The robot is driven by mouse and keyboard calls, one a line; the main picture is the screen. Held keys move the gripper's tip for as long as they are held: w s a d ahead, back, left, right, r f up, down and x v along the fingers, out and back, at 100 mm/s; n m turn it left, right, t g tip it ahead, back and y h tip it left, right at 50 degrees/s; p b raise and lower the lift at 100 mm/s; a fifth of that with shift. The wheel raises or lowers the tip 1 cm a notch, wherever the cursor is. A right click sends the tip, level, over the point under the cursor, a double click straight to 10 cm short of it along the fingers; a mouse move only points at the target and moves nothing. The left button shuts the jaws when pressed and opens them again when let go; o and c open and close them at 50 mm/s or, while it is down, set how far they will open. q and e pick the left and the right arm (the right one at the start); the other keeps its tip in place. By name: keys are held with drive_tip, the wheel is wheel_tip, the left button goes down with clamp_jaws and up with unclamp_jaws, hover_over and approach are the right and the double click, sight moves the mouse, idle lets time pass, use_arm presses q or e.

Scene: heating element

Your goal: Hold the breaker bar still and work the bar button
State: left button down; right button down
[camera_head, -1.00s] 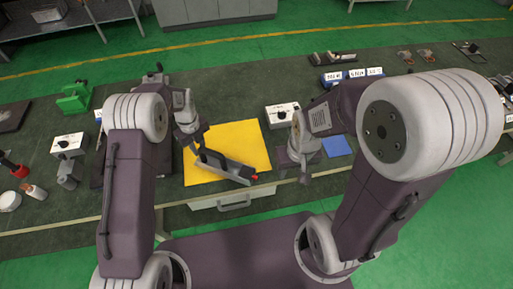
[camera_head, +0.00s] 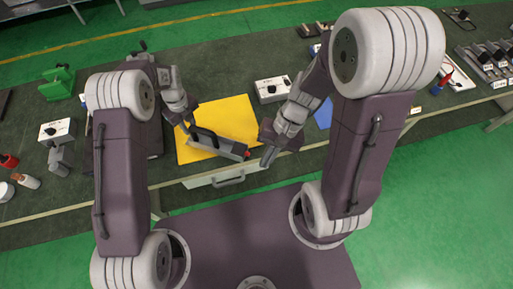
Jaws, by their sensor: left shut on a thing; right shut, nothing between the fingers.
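The breaker bar (camera_head: 220,146) is a grey bar with a dark handle, lying slanted on a yellow mat (camera_head: 241,111). Its red button (camera_head: 247,154) is at the right end. My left gripper (camera_head: 189,127) is shut on the breaker bar at its left end; the exact contact is small and partly hidden. My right gripper (camera_head: 267,161) is shut and empty, pointing down just to the right of the red button. A small gap seems to lie between its tips and the button.
A white box with a black knob (camera_head: 272,89) stands behind my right gripper, near a blue mat (camera_head: 324,114). Another white knob box (camera_head: 57,130) and a green tool (camera_head: 58,82) are at left. A drawer (camera_head: 214,179) sits under the bench's front edge.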

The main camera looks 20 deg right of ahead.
use_arm(q)
drive_tip(key=shift+w, duration=0.2)
drive_tip(key=shift+f, duration=0.1)
drive_tip(key=shift+d, duration=0.15)
drive_tip(key=shift+s, duration=0.1)
use_arm(e)
drive_tip(key=w+d+f+m+t+y, duration=0.2)
drive_tip(key=d+f+m+t+y, duration=0.3)
drive_tip(key=m, duration=1.5)
drive_tip(key=d+f+t, duration=0.3)
drive_tip(key=d+f, duration=0.1)
drive_tip(key=d, duration=0.2)
drive_tip(key=shift+w+f+t, duration=0.2)
drive_tip(key=shift+f+t, duration=0.1)
drive_tip(key=shift+f, duration=0.1)
